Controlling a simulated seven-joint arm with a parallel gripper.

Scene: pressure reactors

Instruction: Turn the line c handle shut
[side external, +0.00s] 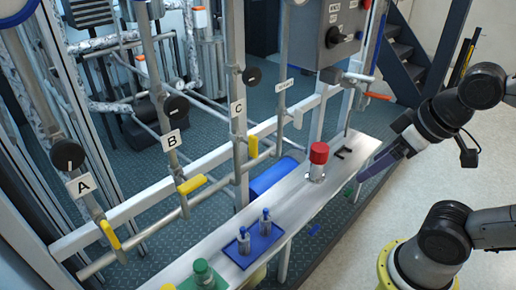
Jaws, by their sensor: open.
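The line C handle (253,146) is a short yellow lever beside the vertical pipe under the white C label (238,109). It stands upright, roughly parallel to that pipe. My gripper (364,177) is at the right, pointing down and left over the right end of the bench, well apart from the handle. It is open, and nothing shows between its fingers. The line B handle (192,184) is yellow and lies slanted across its pipe. The line A handle (110,234) is yellow and tilted at the lower left.
A narrow grey bench (300,205) runs below the pipes. A control box (342,35) hangs behind.

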